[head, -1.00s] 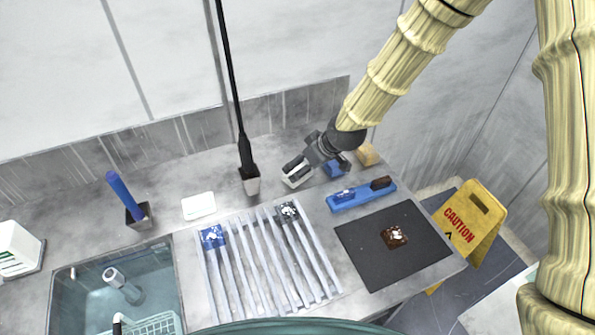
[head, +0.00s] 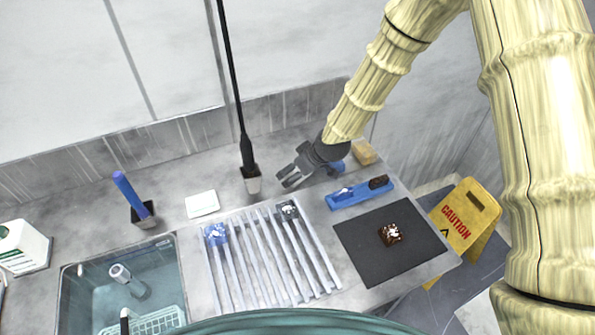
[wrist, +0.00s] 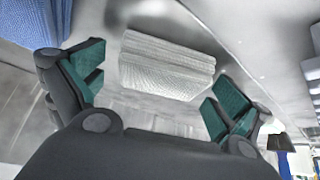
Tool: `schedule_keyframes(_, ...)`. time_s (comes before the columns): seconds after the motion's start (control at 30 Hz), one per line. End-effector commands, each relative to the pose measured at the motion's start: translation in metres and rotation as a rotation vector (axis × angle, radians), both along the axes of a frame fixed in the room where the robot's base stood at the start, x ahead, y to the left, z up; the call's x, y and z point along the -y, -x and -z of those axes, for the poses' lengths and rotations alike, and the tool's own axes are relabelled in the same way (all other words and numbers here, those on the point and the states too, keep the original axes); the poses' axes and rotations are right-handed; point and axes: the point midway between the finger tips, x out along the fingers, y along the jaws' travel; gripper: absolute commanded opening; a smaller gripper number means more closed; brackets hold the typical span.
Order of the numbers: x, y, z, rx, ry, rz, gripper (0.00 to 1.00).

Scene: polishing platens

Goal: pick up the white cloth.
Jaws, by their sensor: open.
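The white cloth (wrist: 165,66) shows in the wrist view as a ribbed white block on the grey counter. It lies between the two green-padded fingers of my gripper (wrist: 160,84), with a gap on each side. In the head view my gripper (head: 288,178) is low over the counter, right of the black-handled brush, with its fingers apart. The cloth is hidden behind it there. I cannot tell how far the fingertips are above the counter.
A blue cloth (wrist: 33,20) lies close by in the wrist view. In the head view, a blue tray (head: 360,194), a tan block (head: 363,153), a slatted rack (head: 270,262), a dark mat (head: 375,265) and a black-handled brush (head: 249,172) surround the gripper. A flat white piece (head: 202,204) lies left.

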Motion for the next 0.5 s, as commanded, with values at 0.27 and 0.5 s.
schedule_keyframes(0.27, 0.0, 0.0001, -0.0002, 0.0, 0.0, 0.0, 0.74)
schedule_keyframes(0.5, 0.0002, 0.0002, -0.0002, 0.0, 0.0, 0.0, 0.51)
